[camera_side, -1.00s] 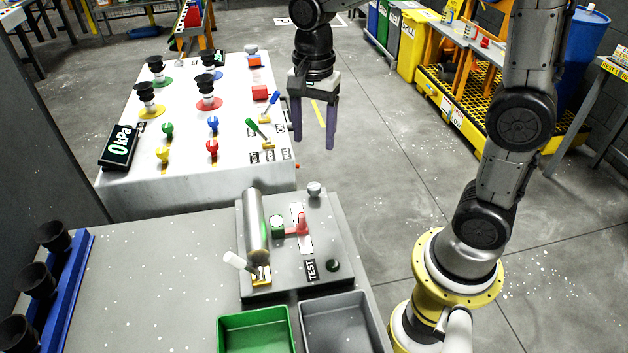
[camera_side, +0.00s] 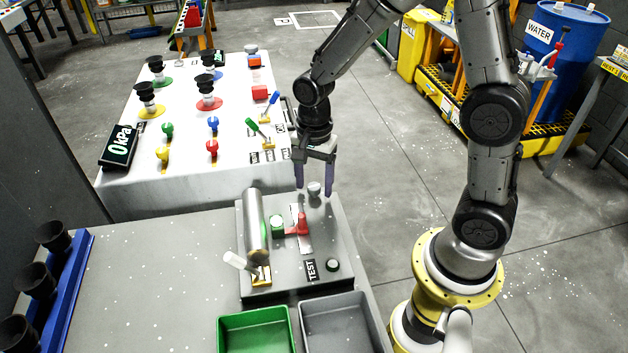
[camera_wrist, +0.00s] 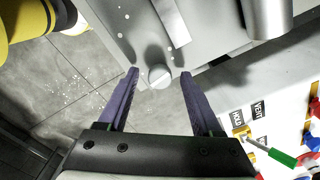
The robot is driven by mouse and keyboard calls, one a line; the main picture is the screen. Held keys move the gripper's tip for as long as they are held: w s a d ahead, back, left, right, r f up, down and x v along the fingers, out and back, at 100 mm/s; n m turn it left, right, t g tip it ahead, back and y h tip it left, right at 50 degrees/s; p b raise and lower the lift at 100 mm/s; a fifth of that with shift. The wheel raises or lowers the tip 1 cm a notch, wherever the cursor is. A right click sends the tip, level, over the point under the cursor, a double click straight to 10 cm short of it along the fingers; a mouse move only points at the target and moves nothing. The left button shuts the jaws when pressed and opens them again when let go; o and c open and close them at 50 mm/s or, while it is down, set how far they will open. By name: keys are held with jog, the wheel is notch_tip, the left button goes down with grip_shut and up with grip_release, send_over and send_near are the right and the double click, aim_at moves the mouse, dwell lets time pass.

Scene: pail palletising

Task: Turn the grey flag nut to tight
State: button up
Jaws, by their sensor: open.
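The grey flag nut (camera_side: 314,188) appears to be the small round grey piece at the far right corner of the grey test panel (camera_side: 345,240). It also shows in the wrist view (camera_wrist: 159,77), near the panel's edge, with a line across its top. Its tight mark cannot be made out. My gripper (camera_side: 313,191) is open, fingers pointing down, close above the nut. In the wrist view my gripper (camera_wrist: 160,73) has one purple finger on each side of the nut, with clear gaps. Whether the fingertips are level with it is hard to tell.
A red lever (camera_side: 300,225), a green knob (camera_side: 277,225), a steel cylinder (camera_side: 255,225) and a white-handled lever (camera_side: 240,262) stand on the panel. A white bench (camera_side: 200,185) lies behind. Green (camera_side: 222,335) and grey (camera_side: 305,330) bins sit in front.

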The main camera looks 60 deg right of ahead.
grip_shut()
